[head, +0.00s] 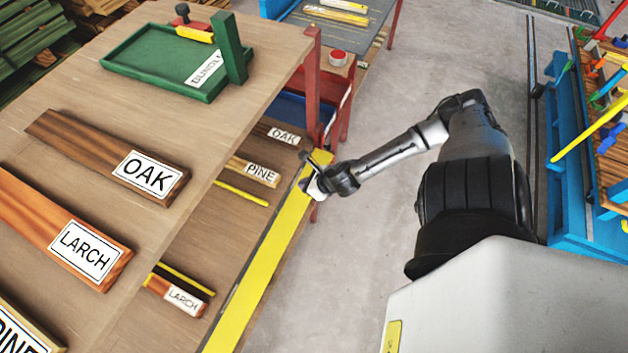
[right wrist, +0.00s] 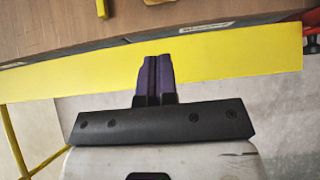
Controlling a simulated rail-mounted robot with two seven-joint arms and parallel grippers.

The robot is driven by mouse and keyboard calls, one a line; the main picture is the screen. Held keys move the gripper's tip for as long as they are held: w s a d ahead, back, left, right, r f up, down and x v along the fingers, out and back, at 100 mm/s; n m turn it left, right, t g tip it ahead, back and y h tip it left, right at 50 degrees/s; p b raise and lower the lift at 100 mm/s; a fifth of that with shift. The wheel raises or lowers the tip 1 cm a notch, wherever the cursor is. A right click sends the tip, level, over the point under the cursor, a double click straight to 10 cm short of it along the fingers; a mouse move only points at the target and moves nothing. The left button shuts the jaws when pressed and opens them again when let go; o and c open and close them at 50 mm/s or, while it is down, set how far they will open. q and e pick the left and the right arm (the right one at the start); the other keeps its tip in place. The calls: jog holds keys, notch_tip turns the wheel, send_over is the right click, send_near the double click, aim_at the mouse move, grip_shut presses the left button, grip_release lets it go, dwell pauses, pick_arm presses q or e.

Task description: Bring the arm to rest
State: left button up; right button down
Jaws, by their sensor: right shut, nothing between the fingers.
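My right arm reaches left from my body in the head view. Its gripper (head: 307,172) is by the yellow front edge (head: 262,268) of the lower shelf. In the right wrist view the two dark fingers (right wrist: 154,78) are together, with nothing between them. They overlap the yellow edge (right wrist: 220,56) in the picture; I cannot tell whether they touch it. My left gripper is not in view.
Boards labelled OAK (head: 145,176), LARCH (head: 85,249) and PINE (head: 22,338) lie on the upper wooden top, with a green tray (head: 150,68) at the back. More labelled boards lie on the lower shelf. A blue rack (head: 566,200) stands at right. Floor between is clear.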

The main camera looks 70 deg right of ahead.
jog(key=v, duration=0.4)
jog(key=shift+p, duration=0.35)
